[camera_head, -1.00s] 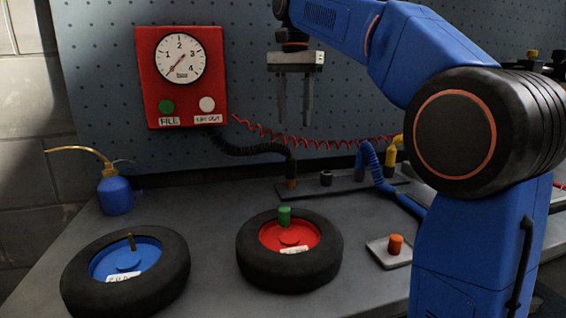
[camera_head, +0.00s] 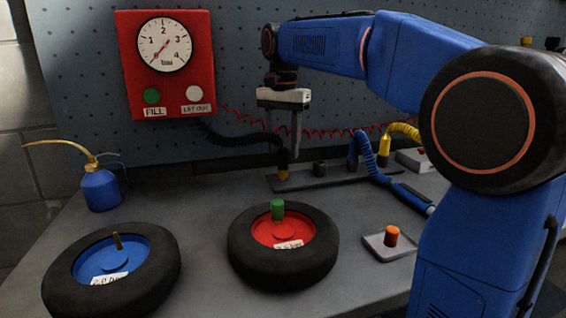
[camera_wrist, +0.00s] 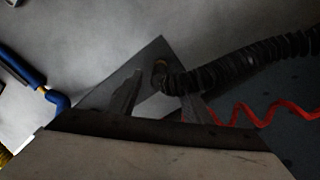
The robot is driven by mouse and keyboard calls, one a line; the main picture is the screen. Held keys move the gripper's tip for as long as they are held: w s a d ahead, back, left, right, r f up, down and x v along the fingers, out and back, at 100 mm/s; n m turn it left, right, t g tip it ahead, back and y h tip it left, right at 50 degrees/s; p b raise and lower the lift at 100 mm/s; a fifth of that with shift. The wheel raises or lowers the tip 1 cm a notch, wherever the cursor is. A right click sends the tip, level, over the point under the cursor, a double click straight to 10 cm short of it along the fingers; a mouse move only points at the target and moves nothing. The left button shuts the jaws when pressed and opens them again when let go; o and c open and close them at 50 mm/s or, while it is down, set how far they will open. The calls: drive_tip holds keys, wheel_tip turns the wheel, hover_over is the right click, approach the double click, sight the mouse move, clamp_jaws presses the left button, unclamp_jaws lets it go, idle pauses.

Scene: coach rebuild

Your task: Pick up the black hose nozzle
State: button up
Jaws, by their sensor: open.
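The black hose nozzle (camera_head: 282,161) stands upright at the left end of a dark rack strip at the back of the bench, with a brass-coloured tip at its foot. Its ribbed black hose bends away to the left, to the red gauge box. My gripper (camera_head: 283,146) points down, open and empty, with its fingertips around the height of the nozzle's top. In the wrist view the nozzle (camera_wrist: 159,70) shows beyond and between the fingers of my gripper (camera_wrist: 160,92), and its hose runs off right, passing by the right finger. I cannot tell whether they touch.
A blue hose nozzle (camera_head: 410,197) and a yellow one (camera_head: 385,148) are to the right. A red coiled hose (camera_head: 330,133) hangs behind. Two tyres, with a blue hub (camera_head: 100,262) and a red hub (camera_head: 265,232), lie in front. An oil can (camera_head: 101,190) stands left.

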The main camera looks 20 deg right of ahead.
sight(283, 163)
drive_tip(key=shift+f, duration=2.8)
drive_tip(key=shift+c, duration=0.4)
clamp_jaws()
